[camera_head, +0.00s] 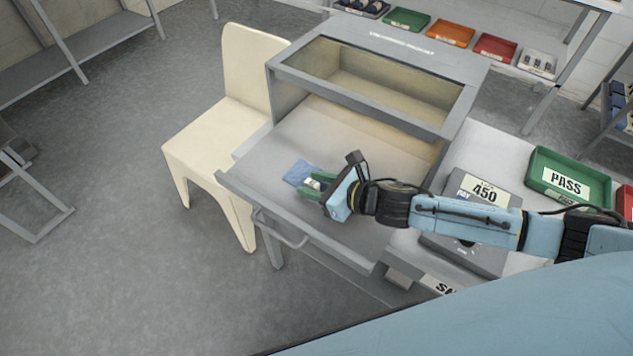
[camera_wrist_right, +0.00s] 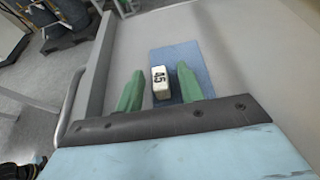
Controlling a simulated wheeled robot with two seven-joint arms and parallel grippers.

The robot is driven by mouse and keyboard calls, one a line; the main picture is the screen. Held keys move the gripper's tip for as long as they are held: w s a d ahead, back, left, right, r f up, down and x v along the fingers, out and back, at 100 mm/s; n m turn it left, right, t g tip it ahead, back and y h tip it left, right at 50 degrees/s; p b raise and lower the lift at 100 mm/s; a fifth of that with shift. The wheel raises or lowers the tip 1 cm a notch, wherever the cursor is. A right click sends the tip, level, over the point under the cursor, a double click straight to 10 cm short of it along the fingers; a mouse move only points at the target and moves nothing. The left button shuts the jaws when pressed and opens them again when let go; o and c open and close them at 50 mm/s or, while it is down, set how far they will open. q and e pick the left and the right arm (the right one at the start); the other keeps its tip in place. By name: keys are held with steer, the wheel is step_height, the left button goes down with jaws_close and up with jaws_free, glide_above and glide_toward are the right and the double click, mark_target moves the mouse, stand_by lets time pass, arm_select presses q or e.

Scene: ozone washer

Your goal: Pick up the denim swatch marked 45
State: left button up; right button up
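The denim swatch (camera_head: 298,171) is a flat blue piece lying on the grey pulled-out tray (camera_head: 345,140) of the washer. In the right wrist view the swatch (camera_wrist_right: 190,58) carries a white block marked 45 (camera_wrist_right: 160,82). My right gripper (camera_head: 311,184) reaches in from the right over the tray. Its green fingers are open in the right wrist view (camera_wrist_right: 160,70), one on each side of the white block, with a gap visible on the left. I cannot tell how high the fingertips are above the tray. Part of the swatch is hidden behind the right finger. My left gripper is not in view.
The washer housing (camera_head: 390,62) with its window stands behind the tray. A tray handle (camera_head: 280,232) is at the front. A cream chair (camera_head: 225,125) stands close on the left. On the right are a grey device reading 450 (camera_head: 484,192) and a green PASS bin (camera_head: 565,182).

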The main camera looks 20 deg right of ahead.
jaws_close()
